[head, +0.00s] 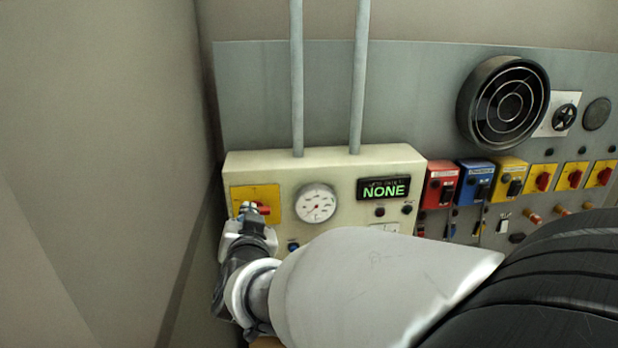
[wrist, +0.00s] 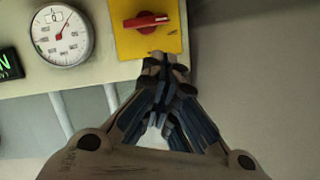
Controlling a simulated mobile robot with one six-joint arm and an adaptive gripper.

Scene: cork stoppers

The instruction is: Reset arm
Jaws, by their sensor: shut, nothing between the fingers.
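My gripper (wrist: 165,66) is shut and empty in the wrist view, its fingertips together just below a red rotary knob (wrist: 146,21) on a yellow plate (wrist: 170,42). I cannot tell whether the tips touch the plate. In the head view my gripper (head: 247,208) is at the left end of the cream control box (head: 340,170), in front of the yellow plate (head: 243,193) and partly covering the red knob (head: 264,209). My white arm reaches in from the lower right.
A round dial (head: 316,203) and a display reading "NONE" (head: 384,189) are on the box. Red (head: 438,184), blue (head: 475,182) and yellow (head: 508,178) switch boxes stand to the right. A round black vent (head: 505,102) is above them. A bare wall (head: 100,150) lies to the left.

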